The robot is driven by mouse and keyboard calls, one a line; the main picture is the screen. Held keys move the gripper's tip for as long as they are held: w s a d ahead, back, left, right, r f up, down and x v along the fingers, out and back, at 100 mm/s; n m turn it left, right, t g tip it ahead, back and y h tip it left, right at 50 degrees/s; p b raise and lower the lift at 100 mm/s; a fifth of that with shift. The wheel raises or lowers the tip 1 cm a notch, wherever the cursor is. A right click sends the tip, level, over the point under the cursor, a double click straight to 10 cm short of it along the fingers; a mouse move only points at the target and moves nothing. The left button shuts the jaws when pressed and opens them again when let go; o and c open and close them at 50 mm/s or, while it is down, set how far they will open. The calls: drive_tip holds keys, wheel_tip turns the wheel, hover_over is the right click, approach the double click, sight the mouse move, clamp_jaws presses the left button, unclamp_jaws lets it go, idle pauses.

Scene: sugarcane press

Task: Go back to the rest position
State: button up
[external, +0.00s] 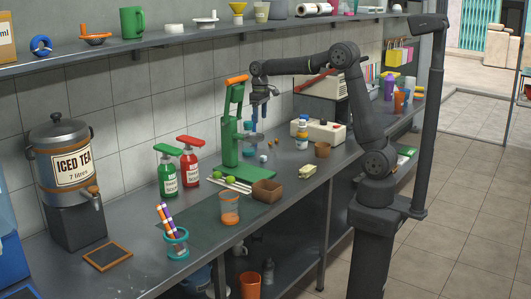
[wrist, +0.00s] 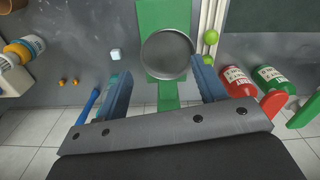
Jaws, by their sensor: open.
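My gripper (external: 260,99) is raised above the counter, pointing down beside the upright green press (external: 231,130) with its orange handle. It is open with nothing between its fingers. In the wrist view my gripper (wrist: 161,72) shows two blue fingers spread apart, with the green press frame (wrist: 163,15) and a round grey cup or dish (wrist: 167,54) beyond them. Whether the fingers touch the press cannot be told.
Red (external: 189,165) and green (external: 167,175) bottles stand left of the press. An iced tea dispenser (external: 65,170) is at left. A shelf (external: 170,40) runs along the wall.

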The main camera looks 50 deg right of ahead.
drive_tip(key=a+f+n, duration=0.3)
drive_tip(key=a+n, duration=0.1)
drive_tip(key=a, duration=1)
drive_tip(key=shift+a, duration=0.2)
drive_tip(key=shift+s+f, duration=0.1)
